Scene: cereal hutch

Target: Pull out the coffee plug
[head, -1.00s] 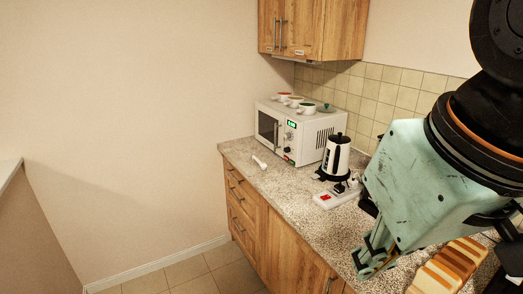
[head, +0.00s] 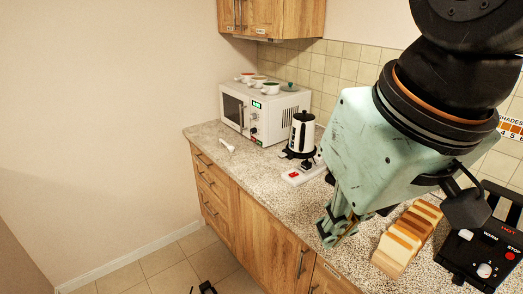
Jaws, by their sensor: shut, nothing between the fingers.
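A white power strip (head: 302,174) with a red switch lies on the counter in the head view. Dark shapes at its far end could be plugs, but my arm partly hides that end and I cannot tell which is the coffee plug. My gripper (head: 336,234) is shut and empty, pointing down over the counter's front edge. It is nearer to the camera than the strip and apart from it.
A white and black kettle (head: 303,132) stands behind the strip. A microwave (head: 262,112) with several cups on top is further left. A small white object (head: 227,145) lies before it. Sliced bread (head: 408,238) and a black toaster (head: 482,250) are at right.

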